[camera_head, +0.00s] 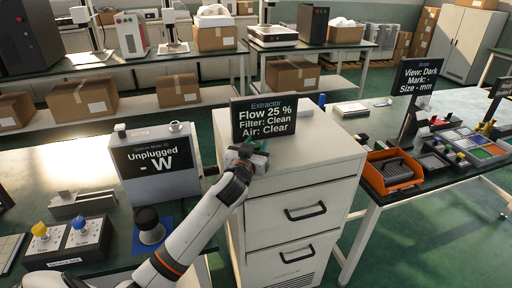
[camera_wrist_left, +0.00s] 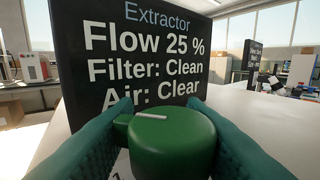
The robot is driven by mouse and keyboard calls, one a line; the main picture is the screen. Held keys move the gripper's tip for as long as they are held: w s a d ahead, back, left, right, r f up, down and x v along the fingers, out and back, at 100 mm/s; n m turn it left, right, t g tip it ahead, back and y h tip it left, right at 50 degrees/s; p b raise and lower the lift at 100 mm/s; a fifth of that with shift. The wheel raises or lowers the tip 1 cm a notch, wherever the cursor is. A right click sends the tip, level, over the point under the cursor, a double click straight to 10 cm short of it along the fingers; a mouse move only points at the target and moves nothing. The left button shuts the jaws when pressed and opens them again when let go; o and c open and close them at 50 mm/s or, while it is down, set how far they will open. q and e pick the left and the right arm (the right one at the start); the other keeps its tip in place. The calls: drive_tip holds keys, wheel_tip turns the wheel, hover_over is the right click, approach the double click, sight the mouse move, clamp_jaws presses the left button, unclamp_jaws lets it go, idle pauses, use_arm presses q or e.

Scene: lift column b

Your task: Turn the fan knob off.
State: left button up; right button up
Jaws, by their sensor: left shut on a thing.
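The fan knob (camera_wrist_left: 168,146) is a green round knob with a pale pointer line on top, seen large in the left wrist view. My left gripper (camera_wrist_left: 165,140) has its two dark green fingers on either side of the knob, shut on it. Behind it stands the black Extractor display (camera_wrist_left: 145,50), which reads Flow 25 %, Filter: Clean, Air: Clear. In the head view the display (camera_head: 265,117) stands on a white cabinet (camera_head: 310,150), and my left gripper (camera_head: 248,157) is at its lower front, mostly covering the knob. My right gripper is not in view.
Left of the cabinet, a bench carries a display reading Unplugged (camera_head: 155,160), a black round object (camera_head: 149,225) and a box with yellow and blue knobs (camera_head: 68,238). Right of it, a table holds an orange tray (camera_head: 392,180). The cabinet top behind the display is mostly clear.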

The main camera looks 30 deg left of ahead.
use_arm(q)
drive_tip(key=n+y+b, duration=0.1)
drive_tip(key=n+g+y+b, duration=0.1)
drive_tip(key=y, duration=0.1)
drive_tip(key=shift+d+f, duration=0.2)
drive_tip(key=shift+s+a+r+n+g+y+b, duration=0.15)
drive_tip(key=shift+n+g+y+b, duration=0.2)
drive_tip(key=shift+n+y+b, duration=0.2)
drive_tip(key=shift+w+r+n+g+y+b, duration=0.1)
drive_tip(key=shift+n+g+y+b, duration=0.3)
drive_tip(key=shift+y, duration=0.25)
drive_tip(key=o, duration=0.6)
drive_tip(key=shift+o, duration=1.1)
drive_tip(key=shift+f, duration=0.1)
